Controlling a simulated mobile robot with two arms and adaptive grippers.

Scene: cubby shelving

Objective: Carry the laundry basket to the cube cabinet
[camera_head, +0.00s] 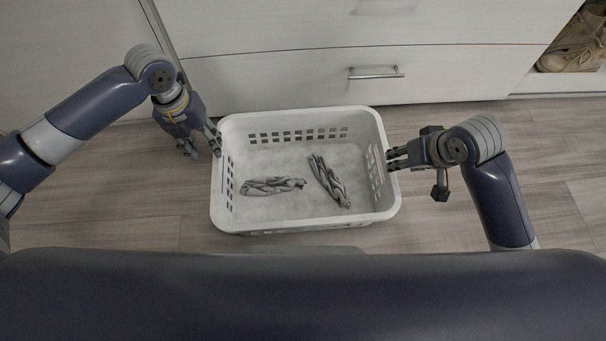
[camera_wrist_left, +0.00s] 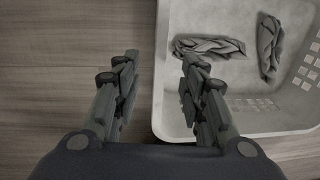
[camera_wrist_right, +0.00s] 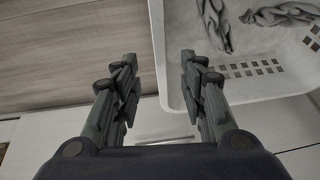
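The white laundry basket (camera_head: 300,228) stands upright on the floor in front of me, with two grey folded cloths (camera_head: 272,185) inside. Its left rim shows in the left wrist view (camera_wrist_left: 158,80) and its right rim in the right wrist view (camera_wrist_right: 157,50). My left gripper (camera_head: 204,149) is open at the left rim; in its wrist view the fingers appear on either side of the rim. My right gripper (camera_head: 390,160) is open at the right rim, its fingers likewise appearing on either side. Neither is closed on the basket. I cannot tell which furniture is the cube cabinet.
A white drawer front (camera_head: 300,80) with a metal handle (camera_head: 375,73) stands just behind the basket. An open compartment at the top right holds tan shoes (camera_head: 578,45). Wooden floor (camera_head: 560,150) is clear to the right of the basket.

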